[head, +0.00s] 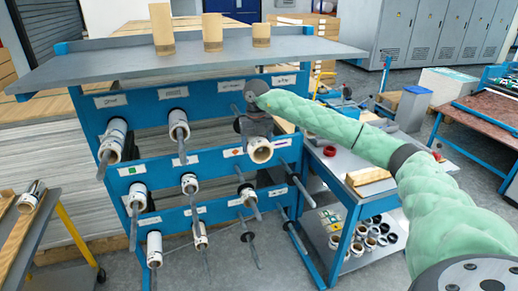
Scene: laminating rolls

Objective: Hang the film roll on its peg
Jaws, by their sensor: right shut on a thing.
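A blue rack (215,98) with several rows of grey pegs stands in the middle of the head view. My right arm, in a pale green cover, reaches in from the right. My right gripper (257,122) is in front of the rack's upper right part and is shut on a film roll (260,151). The roll is white with a brown core, and its open end faces me. The gripper hides its upper part and the peg area behind it. I cannot tell whether a peg is inside the roll. My left gripper is not in view.
Other rolls hang on pegs at the rack's left, such as an upper one (113,140). Bare pegs (297,185) stick out toward me at the right. Cardboard cores stand on the grey top shelf (110,62). A blue-framed cart (352,200) stands close on the right.

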